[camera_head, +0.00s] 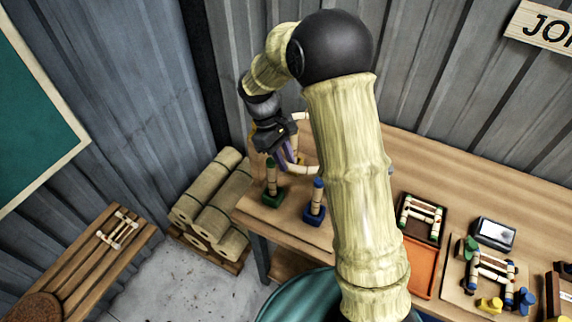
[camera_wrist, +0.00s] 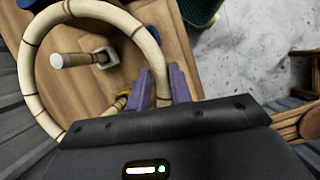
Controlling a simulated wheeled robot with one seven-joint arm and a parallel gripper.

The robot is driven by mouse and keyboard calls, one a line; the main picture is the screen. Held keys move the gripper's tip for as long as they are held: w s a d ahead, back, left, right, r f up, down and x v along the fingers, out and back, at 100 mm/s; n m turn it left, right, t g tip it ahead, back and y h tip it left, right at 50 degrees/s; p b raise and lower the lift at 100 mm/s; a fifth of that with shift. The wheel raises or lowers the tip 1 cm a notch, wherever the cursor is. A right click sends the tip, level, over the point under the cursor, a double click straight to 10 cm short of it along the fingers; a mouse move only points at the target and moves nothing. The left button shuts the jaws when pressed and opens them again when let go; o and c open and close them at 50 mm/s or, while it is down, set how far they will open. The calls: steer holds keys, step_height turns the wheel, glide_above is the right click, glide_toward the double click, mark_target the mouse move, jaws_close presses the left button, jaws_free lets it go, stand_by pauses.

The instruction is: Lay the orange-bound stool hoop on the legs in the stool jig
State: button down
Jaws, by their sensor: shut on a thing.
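My gripper (camera_head: 284,157) is over the left end of the workbench. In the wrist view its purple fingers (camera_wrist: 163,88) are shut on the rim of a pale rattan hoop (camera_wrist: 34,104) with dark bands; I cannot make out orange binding. The hoop is partly hidden behind my arm in the head view (camera_head: 297,168). A green-banded leg in a green base (camera_head: 271,178) and a blue-banded leg in a blue base (camera_head: 316,200) stand upright near the hoop. In the wrist view, a pale-topped leg (camera_wrist: 72,60) shows inside the hoop's outline; I cannot tell whether they touch.
Rattan rolls (camera_head: 213,200) lie left of the bench. A teal round container (camera_head: 290,305) stands in front.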

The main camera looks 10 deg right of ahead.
steer(key=shift+a, duration=0.1)
steer(key=shift+f+p, duration=0.6)
steer(key=shift+f, duration=1.3)
steer(key=c, duration=1.3)
jaws_free()
steer(key=shift+o, duration=0.2)
steer(key=b+v, duration=0.2)
steer(key=v, duration=1)
steer(key=shift+w, duration=0.1)
